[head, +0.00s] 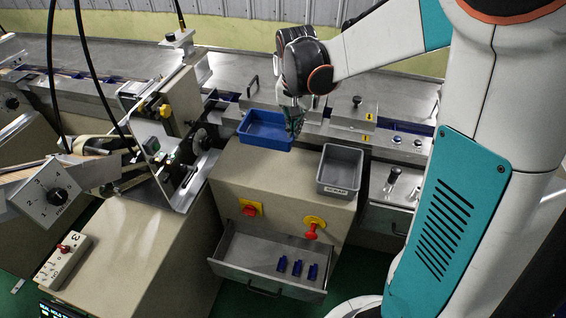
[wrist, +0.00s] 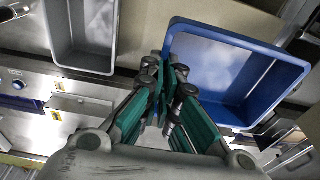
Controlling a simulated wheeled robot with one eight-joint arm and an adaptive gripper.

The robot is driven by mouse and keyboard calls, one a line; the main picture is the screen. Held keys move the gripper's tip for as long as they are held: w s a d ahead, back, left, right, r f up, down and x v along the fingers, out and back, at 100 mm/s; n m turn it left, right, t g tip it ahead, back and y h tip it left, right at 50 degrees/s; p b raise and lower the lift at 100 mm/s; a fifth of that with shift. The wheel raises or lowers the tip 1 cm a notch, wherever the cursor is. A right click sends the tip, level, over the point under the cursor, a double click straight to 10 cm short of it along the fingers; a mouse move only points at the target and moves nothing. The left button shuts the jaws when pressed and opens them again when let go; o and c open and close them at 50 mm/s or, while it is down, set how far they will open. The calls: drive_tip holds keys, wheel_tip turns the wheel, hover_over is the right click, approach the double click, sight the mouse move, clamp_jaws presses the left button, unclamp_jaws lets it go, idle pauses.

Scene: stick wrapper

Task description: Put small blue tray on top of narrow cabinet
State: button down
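The small blue tray (head: 262,142) is upright at the back left of the beige cabinet's top (head: 265,172). I cannot tell whether it rests there or hangs just above. My gripper (head: 294,122) is at the tray's right side, pointing down. In the wrist view, the blue tray (wrist: 225,75) is at the upper right, and my gripper's teal fingers (wrist: 165,70) are close together at its near left wall. They look shut on that wall, though the exact contact is partly hidden by the fingers.
A grey tray (head: 340,183) stands at the cabinet's right side; it also shows in the wrist view (wrist: 62,45). An open drawer (head: 250,275) with several small blue pieces juts out below red switches. Machine parts (head: 175,130) stand left, and a metal rail (head: 330,135) runs behind.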

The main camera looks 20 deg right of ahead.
wheel_tip(320, 180, down, 17)
drive_tip(key=b, duration=0.4)
drive_tip(key=shift+w+r, duration=0.15)
drive_tip(key=shift+r, duration=0.05)
drive_tip(key=c, duration=2.3)
unclamp_jaws()
drive_tip(key=shift+f, duration=0.1)
drive_tip(key=o, duration=0.5)
